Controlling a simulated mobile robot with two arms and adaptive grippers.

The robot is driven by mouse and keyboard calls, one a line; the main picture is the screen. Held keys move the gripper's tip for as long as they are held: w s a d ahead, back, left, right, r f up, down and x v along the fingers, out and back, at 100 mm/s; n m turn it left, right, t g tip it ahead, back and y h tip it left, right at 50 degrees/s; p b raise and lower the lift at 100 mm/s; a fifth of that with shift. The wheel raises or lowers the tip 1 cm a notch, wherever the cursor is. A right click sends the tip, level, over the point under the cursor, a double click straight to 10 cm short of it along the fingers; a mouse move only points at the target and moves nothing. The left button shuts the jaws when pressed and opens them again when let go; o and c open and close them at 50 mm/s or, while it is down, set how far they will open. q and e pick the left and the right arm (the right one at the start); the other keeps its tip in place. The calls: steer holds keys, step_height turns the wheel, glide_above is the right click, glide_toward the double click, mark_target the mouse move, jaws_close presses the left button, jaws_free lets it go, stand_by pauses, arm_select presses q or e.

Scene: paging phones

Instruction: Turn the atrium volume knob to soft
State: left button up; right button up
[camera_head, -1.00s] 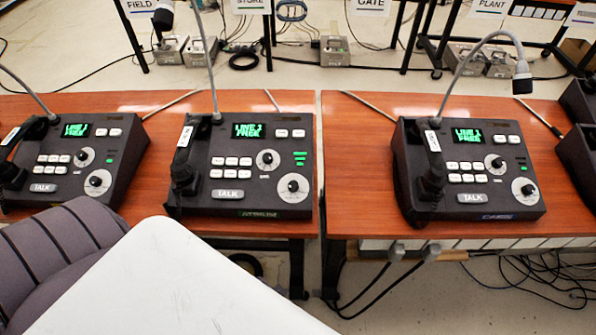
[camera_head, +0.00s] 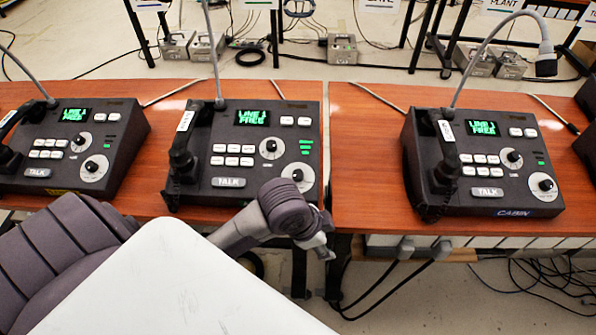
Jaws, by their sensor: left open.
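The atrium paging phone (camera_head: 232,182) is the middle dark console, with a handset on its left, a lit green screen and a TALK bar. Its front nameplate is now hidden behind my arm. It has two dials on white discs: an upper knob (camera_head: 269,147) and a lower knob (camera_head: 298,175). Which is the volume knob I cannot read. Green bars (camera_head: 306,146) are lit beside the upper one. My left gripper (camera_head: 323,252) is open, in front of the console's front right corner, below and apart from both knobs. My right gripper is out of view.
Another phone (camera_head: 70,150) stands to the left and the cabin phone (camera_head: 490,165) to the right, on wooden desks (camera_head: 360,150) with a narrow gap between them. The cabin phone's gooseneck microphone (camera_head: 546,60) arches rightward. Cables hang below the desks.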

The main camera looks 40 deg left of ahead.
arm_select(q)
steer(key=w+r+m, duration=0.3)
steer(key=w+r, duration=0.1)
steer(key=m+g+y, duration=0.2)
steer(key=m, duration=0.6)
glide_toward(298, 174)
steer(key=f, duration=0.3)
steer(key=w+f+b, duration=0.1)
steer(key=f, duration=0.2)
steer(key=f+b, duration=0.1)
steer(key=f, duration=0.2)
steer(key=shift+w+d, duration=0.3)
steer(key=shift+d, duration=0.1)
steer(key=shift+c, duration=0.4)
jaws_close()
steer(key=shift+r, duration=0.1)
